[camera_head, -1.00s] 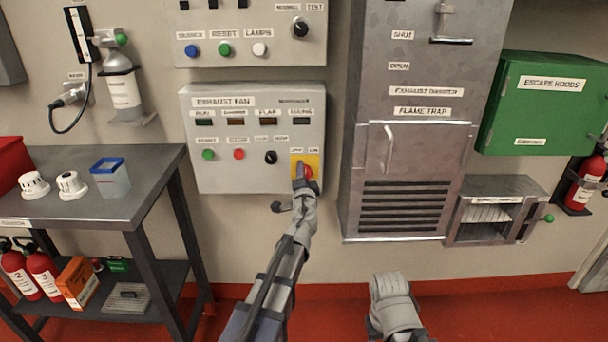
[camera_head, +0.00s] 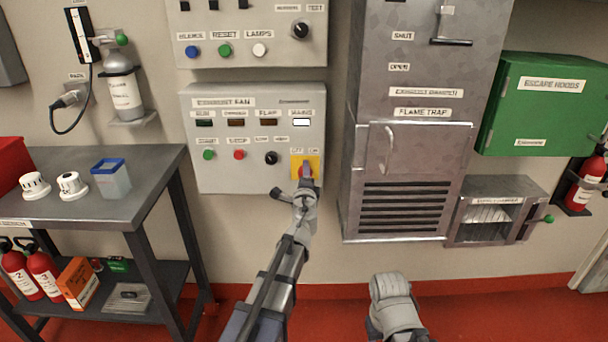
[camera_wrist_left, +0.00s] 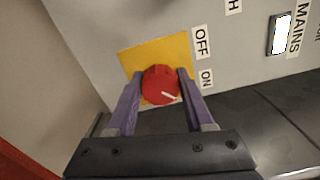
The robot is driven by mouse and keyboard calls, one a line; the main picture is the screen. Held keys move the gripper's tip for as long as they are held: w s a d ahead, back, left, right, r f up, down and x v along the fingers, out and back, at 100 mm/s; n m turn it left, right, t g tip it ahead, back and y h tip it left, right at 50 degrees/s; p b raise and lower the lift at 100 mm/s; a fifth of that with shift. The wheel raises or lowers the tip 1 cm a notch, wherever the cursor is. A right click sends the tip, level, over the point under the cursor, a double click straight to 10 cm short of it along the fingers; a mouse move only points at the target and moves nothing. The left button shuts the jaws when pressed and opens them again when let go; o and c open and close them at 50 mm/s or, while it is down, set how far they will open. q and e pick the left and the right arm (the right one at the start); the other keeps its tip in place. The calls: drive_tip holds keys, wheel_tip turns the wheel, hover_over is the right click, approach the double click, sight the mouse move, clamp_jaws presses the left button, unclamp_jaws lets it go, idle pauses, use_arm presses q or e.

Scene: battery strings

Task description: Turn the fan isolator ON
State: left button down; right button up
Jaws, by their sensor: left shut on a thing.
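The fan isolator is a red rotary knob (camera_wrist_left: 160,85) on a yellow plate (camera_wrist_left: 126,58), at the lower right of the exhaust fan panel (camera_head: 235,180) in the head view. In the left wrist view, its white pointer mark points toward the ON label (camera_wrist_left: 206,78), away from the OFF label (camera_wrist_left: 200,42). My left gripper (camera_wrist_left: 158,92) is shut on the knob, one purple finger on each side. In the head view my left gripper (camera_head: 305,181) partly hides the knob. The MAINS window (camera_head: 301,122) is lit white. My right arm's grey end (camera_head: 394,303) is low; its jaws cannot be made out.
Green, red and black controls (camera_head: 271,157) sit left of the isolator. A grey flame trap cabinet (camera_head: 410,150) stands close to the right. A metal bench (camera_head: 130,190) with detectors and a blue-rimmed tub is at left.

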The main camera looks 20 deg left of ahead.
idle(0.4)
use_arm(q)
drive_tip(key=shift+c, duration=1.5)
unclamp_jaws()
drive_tip(key=v, duration=0.7)
drive_tip(key=shift+s, duration=0.4)
drive_tip(key=shift+d, duration=0.15)
